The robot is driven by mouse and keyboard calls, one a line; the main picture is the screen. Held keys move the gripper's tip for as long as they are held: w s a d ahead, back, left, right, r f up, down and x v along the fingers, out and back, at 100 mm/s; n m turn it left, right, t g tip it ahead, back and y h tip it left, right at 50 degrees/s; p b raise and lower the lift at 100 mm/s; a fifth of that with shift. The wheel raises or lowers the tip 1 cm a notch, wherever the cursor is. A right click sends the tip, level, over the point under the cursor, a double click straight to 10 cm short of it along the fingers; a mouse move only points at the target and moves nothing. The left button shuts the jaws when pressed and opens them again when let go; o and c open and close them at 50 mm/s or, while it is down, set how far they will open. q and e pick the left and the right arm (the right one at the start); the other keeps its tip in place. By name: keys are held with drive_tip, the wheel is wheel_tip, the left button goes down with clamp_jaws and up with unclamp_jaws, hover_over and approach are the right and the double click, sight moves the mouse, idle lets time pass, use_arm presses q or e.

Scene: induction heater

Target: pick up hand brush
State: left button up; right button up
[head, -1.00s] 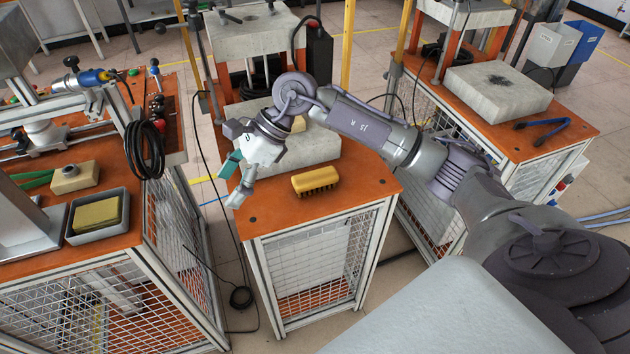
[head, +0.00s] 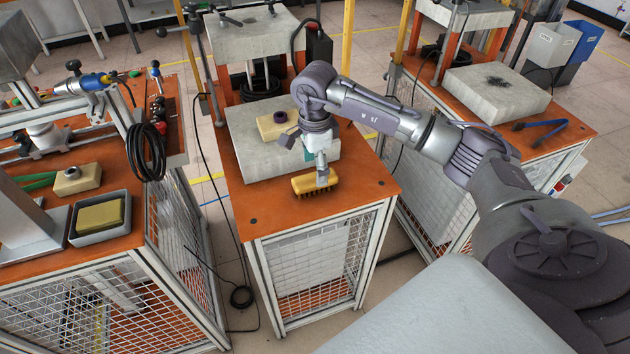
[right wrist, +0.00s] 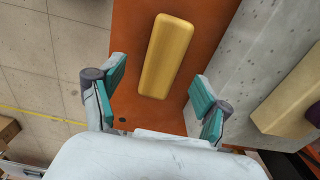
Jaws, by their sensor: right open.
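The hand brush (head: 304,186) has a yellow block and dark bristles. It lies on the orange top of the middle cart (head: 350,197), in front of a grey slab. In the right wrist view the brush (right wrist: 166,56) lies ahead of the fingers, between their lines, slightly tilted. My right gripper (head: 322,176) is over the brush in the head view and hides part of its right side. In the right wrist view my right gripper (right wrist: 158,88) is open with nothing between its teal pads. My left gripper is not in view.
The grey slab (head: 250,155) stands close behind the brush and carries a yellowish block with a dark knob (head: 275,125). A left bench holds a tray with a yellow sponge (head: 100,214). Black cable hangs between bench and cart.

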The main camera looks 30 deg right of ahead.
sight(314, 178)
drive_tip(key=shift+f, duration=0.45)
wheel_tip(314, 178, down, 4)
drive_tip(key=shift+w+f+p, duration=0.1)
drive_tip(key=shift+w+p, duration=0.05)
drive_tip(key=shift+p, duration=0.65)
drive_tip(key=shift+c, duration=0.3)
drive_tip(key=c, duration=1.2)
